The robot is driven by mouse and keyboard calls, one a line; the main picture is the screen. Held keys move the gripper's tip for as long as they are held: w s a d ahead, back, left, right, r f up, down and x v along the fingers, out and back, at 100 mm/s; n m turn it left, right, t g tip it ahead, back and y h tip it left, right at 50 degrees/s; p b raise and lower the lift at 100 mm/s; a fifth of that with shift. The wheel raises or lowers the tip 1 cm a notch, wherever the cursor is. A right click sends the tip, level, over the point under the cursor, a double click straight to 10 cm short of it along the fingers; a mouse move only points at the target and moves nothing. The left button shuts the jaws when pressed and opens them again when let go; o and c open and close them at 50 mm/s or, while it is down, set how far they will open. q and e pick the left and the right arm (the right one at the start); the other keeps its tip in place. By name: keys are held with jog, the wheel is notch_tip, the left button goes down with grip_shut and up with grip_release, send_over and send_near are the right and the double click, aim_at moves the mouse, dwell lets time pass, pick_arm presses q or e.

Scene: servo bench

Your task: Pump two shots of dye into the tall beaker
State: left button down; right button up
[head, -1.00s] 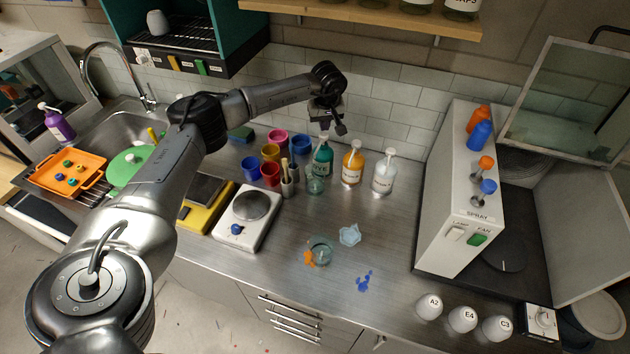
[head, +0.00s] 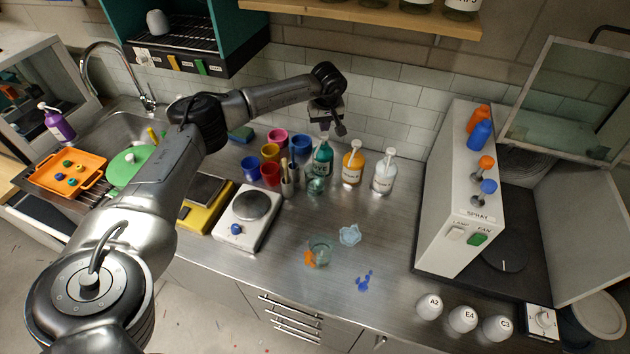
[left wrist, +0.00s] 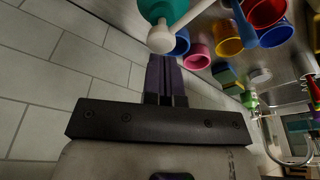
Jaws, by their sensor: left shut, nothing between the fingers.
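The teal pump bottle (head: 322,160) stands upright at the back of the bench, with a white pump top. A clear glass beaker (head: 316,186), teal-tinted in part, stands just in front of it under the nozzle side. My left gripper (head: 326,132) is shut and empty, directly above the bottle's top. In the left wrist view its closed fingers (left wrist: 165,75) end close to the white pump head (left wrist: 161,38), with the teal bottle (left wrist: 170,10) beyond. I cannot tell whether they touch. My right gripper is not in view.
Orange (head: 352,165) and clear (head: 384,174) pump bottles stand to the right. Coloured cups (head: 271,173) and a hotplate (head: 247,212) are to the left. A low glass vessel (head: 320,250) sits in front, near spills.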

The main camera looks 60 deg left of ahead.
aim_at(324, 135)
pick_arm(q)
jog(key=shift+f+b, duration=0.5)
jog(key=shift+f, duration=1.1)
jog(key=shift+r, duration=0.15)
jog(key=shift+r+p, duration=0.2)
jog(key=shift+p, duration=0.2)
jog(key=shift+r+p, duration=1.35)
jog(key=shift+r, duration=0.05)
jog(key=shift+f, duration=0.2)
jog(key=shift+f, duration=0.15)
